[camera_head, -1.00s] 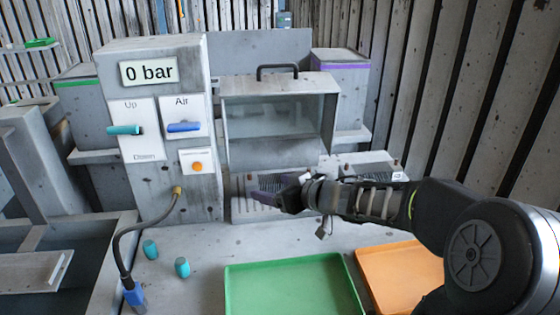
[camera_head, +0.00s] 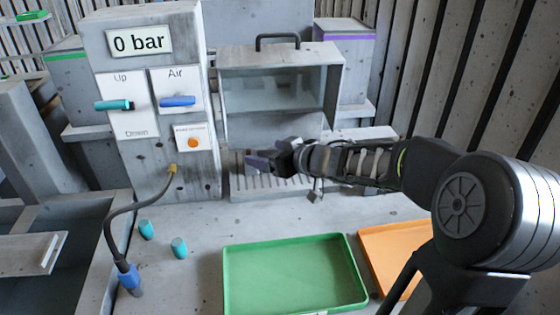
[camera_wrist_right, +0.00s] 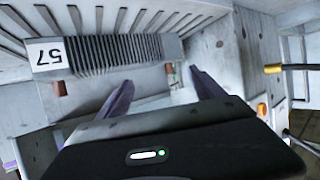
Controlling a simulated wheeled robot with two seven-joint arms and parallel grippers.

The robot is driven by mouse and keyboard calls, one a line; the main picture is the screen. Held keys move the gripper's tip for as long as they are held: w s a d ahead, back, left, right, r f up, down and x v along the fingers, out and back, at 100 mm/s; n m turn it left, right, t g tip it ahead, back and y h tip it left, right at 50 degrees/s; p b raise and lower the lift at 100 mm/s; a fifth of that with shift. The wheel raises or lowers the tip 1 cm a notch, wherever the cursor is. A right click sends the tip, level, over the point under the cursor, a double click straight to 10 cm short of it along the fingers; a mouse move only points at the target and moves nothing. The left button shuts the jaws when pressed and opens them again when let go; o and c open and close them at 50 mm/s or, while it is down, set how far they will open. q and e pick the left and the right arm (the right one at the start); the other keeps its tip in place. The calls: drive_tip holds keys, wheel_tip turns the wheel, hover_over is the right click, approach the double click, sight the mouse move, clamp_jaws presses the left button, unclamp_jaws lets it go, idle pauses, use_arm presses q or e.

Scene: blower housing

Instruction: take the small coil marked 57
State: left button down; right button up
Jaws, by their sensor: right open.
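In the right wrist view, the small coil marked 57 (camera_wrist_right: 115,54) is a grey ribbed block with a white label and copper-coloured ends, next to a slotted grey surface. My right gripper (camera_wrist_right: 163,88) is open, its two purple fingers apart. The fingertips are close to the coil in that picture, and nothing is between them. Whether they touch it I cannot tell. In the head view, my right gripper (camera_head: 262,160) is over the slotted grey plate (camera_head: 262,187) in front of the clear-fronted box (camera_head: 275,92). I cannot make out the coil there. My left gripper is not in view.
A green tray (camera_head: 295,275) and an orange tray (camera_head: 385,250) lie at the front. The control column (camera_head: 150,90) reads 0 bar. A hose (camera_head: 125,215) and two teal caps (camera_head: 146,229) are on the left of the bench. Bare bench lies between plate and trays.

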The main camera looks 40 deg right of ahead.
sight(256, 150)
drive_tip(key=b+x, duration=0.1)
drive_tip(key=x, duration=0.3)
drive_tip(key=shift+w+a+b, duration=0.15)
drive_tip(key=shift+b, duration=0.2)
drive_tip(key=shift+w+f, duration=0.1)
drive_tip(key=shift+w, duration=0.35)
drive_tip(key=shift+c, duration=0.4)
